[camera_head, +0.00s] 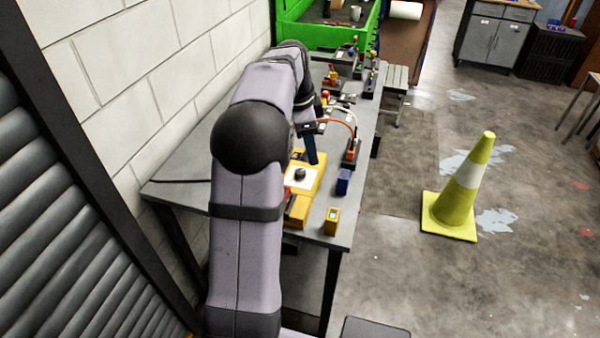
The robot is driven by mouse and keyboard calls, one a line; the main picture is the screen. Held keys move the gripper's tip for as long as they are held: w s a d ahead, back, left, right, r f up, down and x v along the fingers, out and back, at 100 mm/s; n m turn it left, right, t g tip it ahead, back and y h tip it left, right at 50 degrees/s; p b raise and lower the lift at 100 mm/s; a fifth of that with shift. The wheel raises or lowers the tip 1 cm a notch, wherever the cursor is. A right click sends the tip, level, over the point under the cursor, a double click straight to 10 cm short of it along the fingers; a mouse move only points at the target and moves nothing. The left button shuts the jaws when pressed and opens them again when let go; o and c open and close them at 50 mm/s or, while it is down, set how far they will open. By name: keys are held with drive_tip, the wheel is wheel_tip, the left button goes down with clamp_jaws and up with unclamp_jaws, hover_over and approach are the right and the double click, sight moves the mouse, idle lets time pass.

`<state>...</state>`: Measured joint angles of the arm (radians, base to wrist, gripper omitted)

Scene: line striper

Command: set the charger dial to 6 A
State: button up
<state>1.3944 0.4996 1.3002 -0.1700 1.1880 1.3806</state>
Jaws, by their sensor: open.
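A yellow box with a white top panel (293,186) and a round black knob (299,174) sits on the grey table; it looks like the charger with its dial. The dial's markings are too small to read, so I cannot tell its setting. My arm hides the box's left part. My gripper (311,150) is just beyond the knob, apparently above the table, with a dark finger pointing down. It is open, and I see nothing held in it. The gap between its fingers is hard to make out.
A small blue box (343,181) and a small yellow block (332,221) stand on the table right of the charger. An orange-and-black device (352,151) with a cable stands behind. More small devices crowd the far end. A block wall is left; a cone (459,190) stands on the floor.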

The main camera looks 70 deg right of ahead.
wheel_tip(320, 180, down, 8)
drive_tip(key=w+a+f+n+t, duration=0.1)
drive_tip(key=w+a+n, duration=0.1)
drive_tip(key=n, duration=0.5)
drive_tip(key=n+t+h, duration=0.1)
drive_tip(key=n+h, duration=0.1)
drive_tip(key=n, duration=0.6)
approach(300, 172)
drive_tip(key=shift+d+f, duration=0.15)
drive_tip(key=shift+f, duration=0.25)
drive_tip(key=shift+f, duration=0.1)
drive_tip(key=shift+p+x, duration=1.45)
drive_tip(key=shift+x, duration=2.15)
drive_tip(key=shift+d, duration=0.1)
drive_tip(key=c, duration=1.1)
drive_tip(key=shift+o, duration=0.2)
drive_tip(key=shift+m, duration=0.3)
